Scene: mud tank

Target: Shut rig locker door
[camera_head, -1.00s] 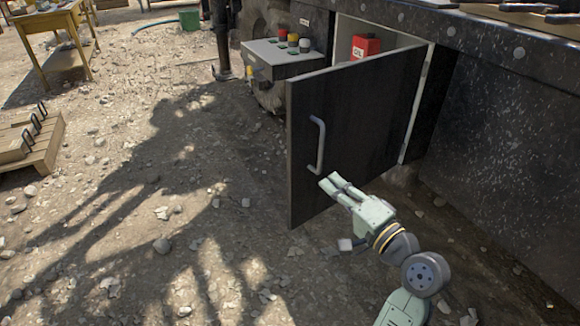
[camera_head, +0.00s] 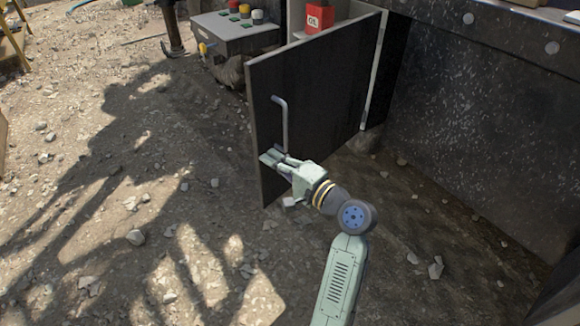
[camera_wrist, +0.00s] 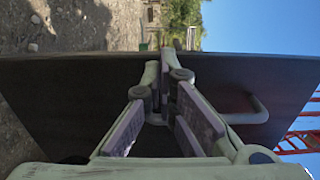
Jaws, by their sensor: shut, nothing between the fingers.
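The locker door (camera_head: 325,105) is dark and stands open, swung out from the locker. Its grey bar handle (camera_head: 284,125) runs upright near the door's free edge. My gripper (camera_head: 266,160) is shut and empty, with its fingertips at the door's outer face by the handle's lower end. I cannot tell whether they touch the door. In the wrist view the shut fingers (camera_wrist: 160,65) point at the dark door (camera_wrist: 65,90), and the handle (camera_wrist: 248,112) is to their right, outside the fingers.
A red oil can (camera_head: 319,18) stands in the locker opening behind the door. A grey box with coloured knobs (camera_head: 232,35) is left of the locker. The dark speckled cabinet wall (camera_head: 480,110) is at the right. Stony ground (camera_head: 150,240) is open at the left.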

